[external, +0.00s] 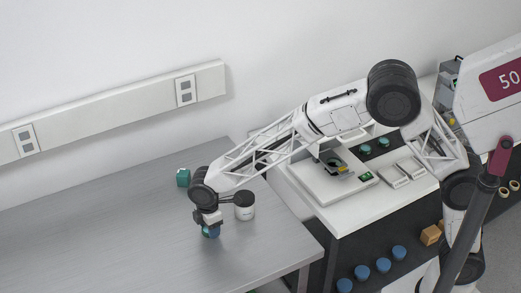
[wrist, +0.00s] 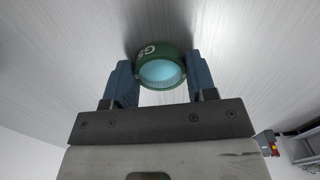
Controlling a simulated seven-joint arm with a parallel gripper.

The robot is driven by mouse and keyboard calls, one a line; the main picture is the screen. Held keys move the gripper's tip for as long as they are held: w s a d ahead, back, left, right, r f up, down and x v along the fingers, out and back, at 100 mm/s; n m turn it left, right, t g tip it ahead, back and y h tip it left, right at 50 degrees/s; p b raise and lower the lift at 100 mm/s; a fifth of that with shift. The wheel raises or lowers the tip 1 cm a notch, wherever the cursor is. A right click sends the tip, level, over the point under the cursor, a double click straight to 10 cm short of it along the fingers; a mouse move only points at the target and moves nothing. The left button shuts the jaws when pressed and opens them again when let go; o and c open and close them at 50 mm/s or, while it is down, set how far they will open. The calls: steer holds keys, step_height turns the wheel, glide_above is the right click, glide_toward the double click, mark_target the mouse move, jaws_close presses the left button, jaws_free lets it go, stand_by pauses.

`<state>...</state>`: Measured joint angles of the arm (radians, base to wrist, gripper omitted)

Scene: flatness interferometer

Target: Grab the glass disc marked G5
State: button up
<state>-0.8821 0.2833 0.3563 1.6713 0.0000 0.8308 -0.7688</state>
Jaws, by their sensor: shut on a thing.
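The glass disc marked G5 (wrist: 161,70) has a green rim with white lettering and a pale blue face. In the wrist view it sits between the two blue fingers of my gripper (wrist: 160,84), which is shut on its rim from both sides. In the external view my gripper (external: 210,231) points down at the grey table, with a bit of the disc's green showing between the fingers. Whether the disc touches the table or is just above it, I cannot tell.
A white instrument (external: 325,185) and two green discs are on the bench at right. The table's left is clear.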

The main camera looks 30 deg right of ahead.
steer(key=shift+r, duration=0.45)
step_height(320, 180, up, 3)
steer(key=shift+f, duration=0.1)
steer(key=s+d, duration=0.3)
steer(key=d, duration=0.1)
steer(key=s+d, duration=0.4)
steer(key=s+d+r, duration=0.1)
steer(key=s+d, duration=0.2)
steer(key=d, duration=0.1)
steer(key=shift+s+d+r, duration=0.1)
steer(key=shift+s, duration=0.1)
steer(key=shift+w, duration=0.1)
